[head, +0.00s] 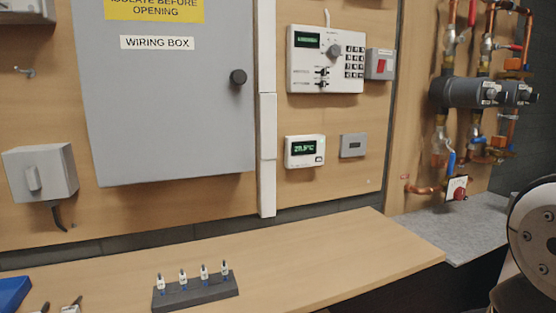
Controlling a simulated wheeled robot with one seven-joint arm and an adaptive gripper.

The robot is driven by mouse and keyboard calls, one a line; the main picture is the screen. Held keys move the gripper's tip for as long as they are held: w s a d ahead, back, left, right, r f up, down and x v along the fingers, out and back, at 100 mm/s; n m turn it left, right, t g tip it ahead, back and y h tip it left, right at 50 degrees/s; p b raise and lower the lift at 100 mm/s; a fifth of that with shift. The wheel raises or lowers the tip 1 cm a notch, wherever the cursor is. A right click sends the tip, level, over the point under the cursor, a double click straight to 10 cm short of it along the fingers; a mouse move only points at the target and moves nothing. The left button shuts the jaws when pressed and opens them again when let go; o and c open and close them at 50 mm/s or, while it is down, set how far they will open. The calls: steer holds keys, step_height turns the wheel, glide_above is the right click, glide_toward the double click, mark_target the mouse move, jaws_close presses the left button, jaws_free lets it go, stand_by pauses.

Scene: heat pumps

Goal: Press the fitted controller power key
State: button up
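A white controller (327,58) is fitted on the wooden wall panel at the upper middle of the head view. It has a green display (307,40), a grey round knob (334,51), a block of dark keys (355,62) at its right and small switches (322,79) low on its face. Its labels are too small to read, so I cannot tell which key is the power key. A smaller white unit (305,151) with a lit green readout is mounted below it. My gripper is not in view. Part of my arm (540,240) shows at the right edge.
A grey wiring box (170,105) with a dark knob fills the left. A red-switch box (380,64) sits beside the controller. Copper pipes and valves (480,95) stand at the right. A dark block with several connectors (195,292) lies on the bench (330,255), whose middle is clear.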

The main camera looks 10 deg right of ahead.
jaws_close()
stand_by(1.2)
